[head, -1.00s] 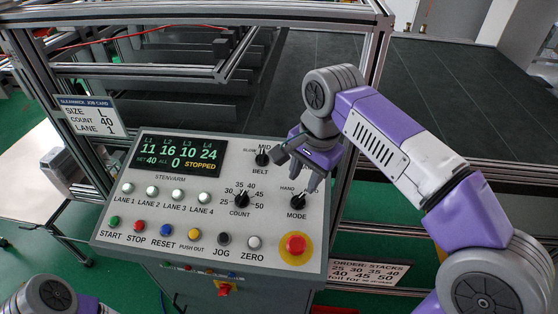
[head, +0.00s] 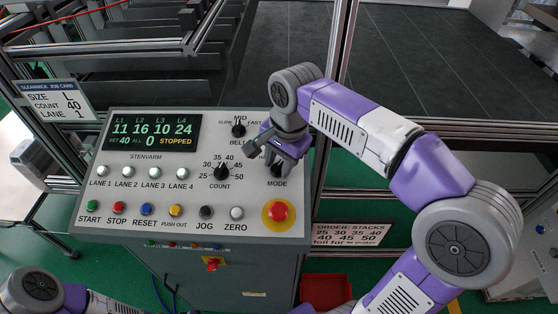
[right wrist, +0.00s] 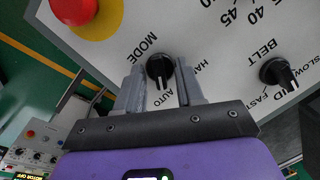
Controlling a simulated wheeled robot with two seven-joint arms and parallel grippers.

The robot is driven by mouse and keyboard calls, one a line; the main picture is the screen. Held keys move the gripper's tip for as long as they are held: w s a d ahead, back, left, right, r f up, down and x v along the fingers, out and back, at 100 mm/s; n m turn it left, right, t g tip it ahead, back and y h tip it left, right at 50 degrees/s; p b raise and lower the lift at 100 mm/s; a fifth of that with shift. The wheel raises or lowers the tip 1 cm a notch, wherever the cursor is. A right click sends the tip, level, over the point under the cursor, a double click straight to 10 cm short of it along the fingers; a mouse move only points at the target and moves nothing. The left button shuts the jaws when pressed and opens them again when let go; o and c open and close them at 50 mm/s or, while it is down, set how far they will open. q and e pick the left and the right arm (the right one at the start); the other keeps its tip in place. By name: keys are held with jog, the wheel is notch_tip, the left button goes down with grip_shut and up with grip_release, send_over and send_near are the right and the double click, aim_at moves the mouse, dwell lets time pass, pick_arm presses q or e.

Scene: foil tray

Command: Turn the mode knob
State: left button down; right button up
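The mode knob (right wrist: 160,70) is black, on the sloping grey control panel (head: 110,207). In the right wrist view its pointer is toward the AUTO side. In the head view the knob (head: 278,171) is partly covered by my right gripper (head: 270,158). In the right wrist view my right gripper (right wrist: 161,75) is open, with one finger on each side of the knob and narrow gaps between. I cannot tell how deep the fingers reach. My left gripper is out of view; only part of my left arm shows at the lower left.
The belt knob (head: 239,129) is above the mode knob and the count knob (head: 221,171) to its left. A red emergency button (head: 278,211) on a yellow disc sits below. The display (head: 152,135) reads STOPPED. A job card (head: 52,101) stands at left.

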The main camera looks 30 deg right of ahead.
grip_shut()
jog(key=shift+r, duration=0.1)
jog(key=n+p, duration=0.2)
jog(key=n, duration=0.1)
jog(key=shift+w+r+g, duration=0.1)
jog(key=shift+g, duration=0.2)
jog(key=n+h+p, duration=0.1)
jog(key=n+p, duration=0.1)
jog(key=n, duration=0.1)
jog(key=shift+a+n+g, duration=0.1)
jog(key=shift+n+g, duration=0.2)
jog(key=n+p, duration=0.1)
jog(key=n, duration=0.2)
jog(key=shift+w+a+h+p, duration=0.1)
jog(key=shift+h+p, duration=0.2)
jog(key=shift+h, duration=0.1)
jog(key=shift+n+g+h+p, duration=0.3)
jog(key=shift+n+h+p, duration=0.15)
jog(key=shift+n, duration=1.35)
